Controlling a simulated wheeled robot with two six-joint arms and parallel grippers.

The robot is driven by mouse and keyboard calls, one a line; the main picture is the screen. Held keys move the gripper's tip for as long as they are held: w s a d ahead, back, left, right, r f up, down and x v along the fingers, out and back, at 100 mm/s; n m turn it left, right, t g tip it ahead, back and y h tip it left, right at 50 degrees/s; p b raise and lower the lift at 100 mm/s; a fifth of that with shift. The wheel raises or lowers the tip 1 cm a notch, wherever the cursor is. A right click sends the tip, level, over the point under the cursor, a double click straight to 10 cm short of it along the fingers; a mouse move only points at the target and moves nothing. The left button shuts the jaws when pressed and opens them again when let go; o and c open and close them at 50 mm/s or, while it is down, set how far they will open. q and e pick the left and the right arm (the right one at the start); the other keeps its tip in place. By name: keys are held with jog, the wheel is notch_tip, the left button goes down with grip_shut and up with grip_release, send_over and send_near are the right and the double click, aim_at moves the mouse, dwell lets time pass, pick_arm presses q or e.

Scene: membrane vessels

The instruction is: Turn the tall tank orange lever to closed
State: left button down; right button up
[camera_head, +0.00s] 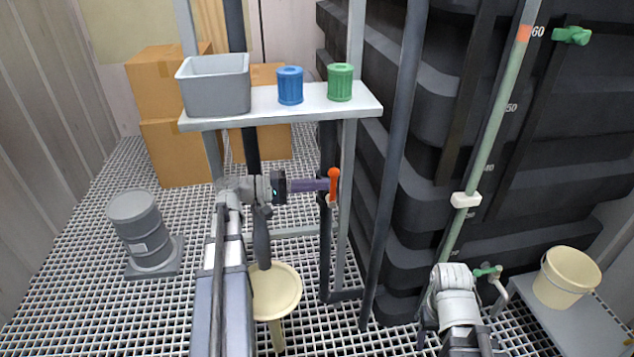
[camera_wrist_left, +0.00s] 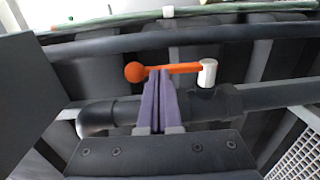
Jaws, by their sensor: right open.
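The orange lever (camera_head: 334,181) stands upright on a valve at the dark vertical pipe, in the middle of the head view. In the left wrist view the lever (camera_wrist_left: 180,69) lies across the picture, its ball end to the left and its white pivot (camera_wrist_left: 208,73) to the right. My left gripper (camera_head: 327,185) reaches it from the left. Its purple fingers (camera_wrist_left: 158,74) are close together, with their tips at the lever beside the ball. I see no lever between them; whether they touch it I cannot tell. My right arm shows at lower right, its gripper out of sight.
A shelf (camera_head: 355,107) above my left gripper holds a grey bin (camera_head: 215,88), a blue canister (camera_head: 290,86) and a green canister (camera_head: 340,83). A black ribbed tank (camera_head: 400,130) fills the right. A green valve handle (camera_head: 487,271) and cream bucket (camera_head: 566,278) are at lower right.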

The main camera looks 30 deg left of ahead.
pick_arm(q)
jog(key=w+d+f+g+y+p, duration=0.3)
jog(key=w+d+g+y+p, duration=0.3)
jog(key=p, duration=0.8)
jog(key=d+y, duration=0.2)
jog(key=y, duration=0.1)
jog(key=shift+d+g, duration=0.15)
jog(key=shift+g, duration=0.25)
jog(key=shift+d, duration=0.1)
dwell(0.3)
